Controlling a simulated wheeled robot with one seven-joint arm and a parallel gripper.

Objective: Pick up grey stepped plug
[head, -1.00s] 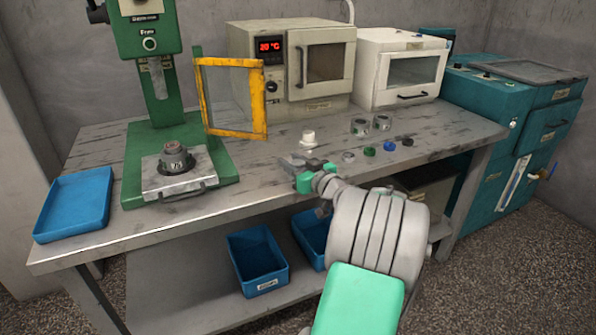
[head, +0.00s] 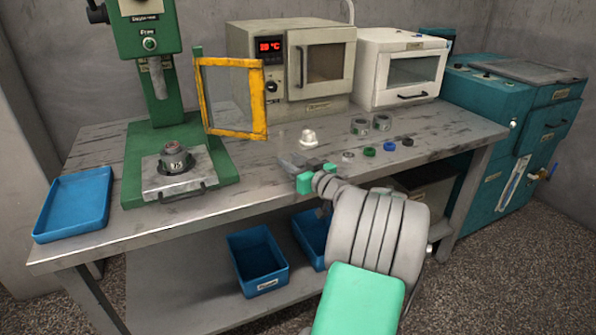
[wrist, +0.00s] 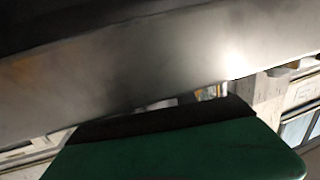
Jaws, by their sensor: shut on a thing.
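My gripper (head: 300,168) is over the front part of the workbench, with its green finger parts showing in the head view. It is shut on a grey thing, taken to be the grey stepped plug. In the wrist view a smooth grey metallic surface of the plug (wrist: 130,70) fills the upper picture, close to the dark pad of a green finger (wrist: 180,145). Its stepped shape is not visible there. In the head view the plug is small and hard to separate from the jaws, so its height above the bench cannot be told.
A white stepped part (head: 308,138) stands just behind my gripper. Several small rings, including a blue one (head: 389,146), and two metal cylinders (head: 359,126) are to the right. A green press (head: 165,130) with a yellow-framed guard (head: 203,100) stands left. A blue tray (head: 75,205) is far left.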

